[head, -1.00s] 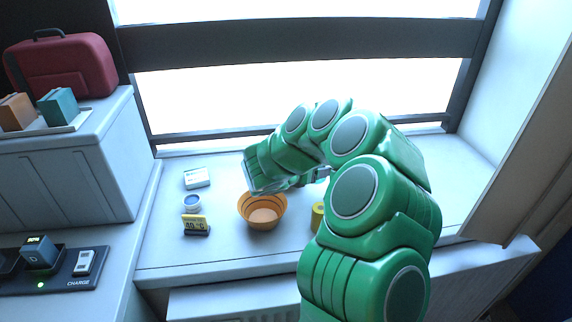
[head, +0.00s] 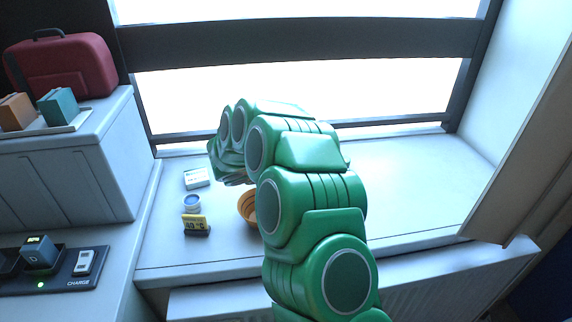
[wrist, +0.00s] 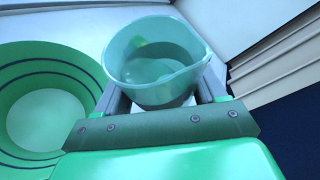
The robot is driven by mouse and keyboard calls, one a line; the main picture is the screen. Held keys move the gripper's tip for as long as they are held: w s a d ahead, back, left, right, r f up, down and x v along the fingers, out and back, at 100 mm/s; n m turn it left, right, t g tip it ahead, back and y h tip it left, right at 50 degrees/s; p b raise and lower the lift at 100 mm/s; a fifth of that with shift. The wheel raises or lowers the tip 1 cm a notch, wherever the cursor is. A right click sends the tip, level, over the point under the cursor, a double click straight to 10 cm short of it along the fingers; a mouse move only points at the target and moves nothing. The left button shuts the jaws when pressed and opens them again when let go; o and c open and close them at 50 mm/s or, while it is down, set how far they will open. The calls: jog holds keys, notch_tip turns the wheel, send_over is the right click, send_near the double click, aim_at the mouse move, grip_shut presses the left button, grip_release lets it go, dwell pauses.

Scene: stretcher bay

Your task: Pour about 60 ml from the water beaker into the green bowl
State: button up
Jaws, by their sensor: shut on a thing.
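My gripper (wrist: 163,92) is shut on the water beaker (wrist: 150,70), a clear bluish-green cup with a pouring lip. Water shows inside the beaker, below its rim; it looks about upright. The green bowl (wrist: 50,76), with dark rings inside, is to the left of the beaker in the wrist view, partly cut off. I see no water in it. The beaker's mouth is beside the bowl in this view, not visibly over it. In the head view my arm hides the green bowl, the beaker and most of my gripper.
An orange bowl (head: 247,205) is partly behind my arm on the window sill (head: 400,190). The right part of the sill is clear.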

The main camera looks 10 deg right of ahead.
jog(key=shift+f+n, duration=0.2)
jog(key=shift+n, duration=0.3)
jog(key=shift+r+n+h, duration=0.45)
jog(key=shift+n+h, duration=0.15)
jog(key=shift+n, duration=0.1)
jog(key=shift+f+n+h, duration=0.3)
jog(key=shift+n, duration=0.4)
dwell(0.9)
jog(key=shift+w+a+r+n+h, duration=0.25)
jog(key=shift+w+a+n+h, duration=0.05)
jog(key=shift+w+a+n, duration=0.2)
dwell(0.6)
jog(key=shift+s+d, duration=0.1)
jog(key=shift+s+d+f+m, duration=0.2)
jog(key=shift+s+d+m, duration=0.1)
jog(key=shift+d+m, duration=0.1)
jog(key=shift+s, duration=0.1)
jog(key=shift+r+m+y, duration=0.25)
jog(key=shift+m+y, duration=0.45)
jog(key=shift+m, duration=0.2)
jog(key=shift+f+m, duration=0.25)
jog(key=shift+m, duration=0.05)
